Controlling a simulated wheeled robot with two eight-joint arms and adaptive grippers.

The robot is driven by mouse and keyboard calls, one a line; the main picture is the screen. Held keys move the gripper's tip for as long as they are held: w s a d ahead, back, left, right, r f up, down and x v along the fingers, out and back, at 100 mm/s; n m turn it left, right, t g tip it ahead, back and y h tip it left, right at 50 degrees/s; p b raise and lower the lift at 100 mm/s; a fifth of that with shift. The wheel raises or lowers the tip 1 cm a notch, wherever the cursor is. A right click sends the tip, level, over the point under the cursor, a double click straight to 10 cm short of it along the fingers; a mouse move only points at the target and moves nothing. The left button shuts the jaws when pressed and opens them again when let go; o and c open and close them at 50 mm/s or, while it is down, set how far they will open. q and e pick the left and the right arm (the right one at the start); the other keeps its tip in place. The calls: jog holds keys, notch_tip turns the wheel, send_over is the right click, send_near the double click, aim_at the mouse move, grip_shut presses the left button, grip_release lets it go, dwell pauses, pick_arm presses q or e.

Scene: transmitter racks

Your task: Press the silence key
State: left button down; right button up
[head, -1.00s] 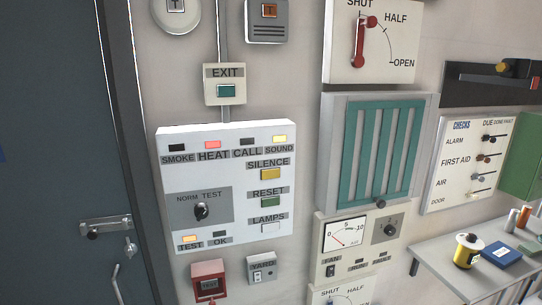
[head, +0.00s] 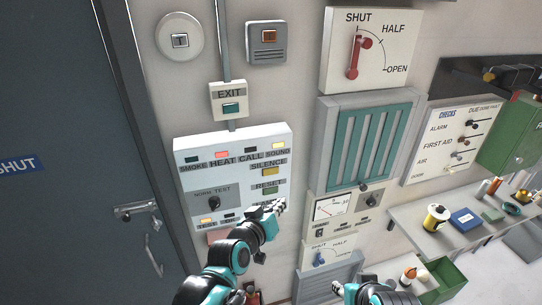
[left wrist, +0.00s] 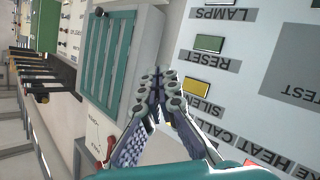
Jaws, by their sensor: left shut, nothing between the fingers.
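The yellow silence key (head: 269,171) is on the white alarm panel (head: 183,175), under the SILENCE label. In the left wrist view the yellow key (left wrist: 203,90) lies just right of the fingertips. My left gripper (head: 279,206) is shut and empty, in front of the panel's lower right part, below the key in the head view. It covers the LAMPS key area there. In the left wrist view the closed fingers (left wrist: 163,82) appear apart from the key. My right gripper (head: 340,288) shows only partly at the bottom edge; its fingers are unclear.
The green reset key (head: 270,190) is just below the silence key. The HEAT lamp (head: 222,155) is lit red, and the SOUND and TEST lamps are lit yellow. A teal vent (head: 367,145) stands right of the panel. A shelf (head: 405,220) juts out further right.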

pick_arm(q)
jog(key=shift+w+d+r, duration=0.2)
jog(key=shift+d+r, duration=0.15)
jog(key=shift+r, duration=0.3)
pick_arm(e)
jog(key=shift+r, duration=0.55)
pick_arm(q)
jog(key=shift+w+a, duration=0.1)
jog(key=shift+w, duration=0.05)
jog(key=b, duration=0.1)
send_near(278, 173)
notch_tip(278, 173, down, 2)
jog(key=w+d, duration=0.3)
jog(key=shift+w+a, duration=0.35)
jog(key=shift+w, duration=0.05)
pick_arm(e)
jog(key=shift+f, duration=0.8)
pick_arm(q)
jog(key=shift+w, duration=0.1)
jog(key=shift+w+a+b, duration=0.15)
jog(key=shift+w+b, duration=0.15)
pick_arm(e)
jog(key=shift+f, duration=0.15)
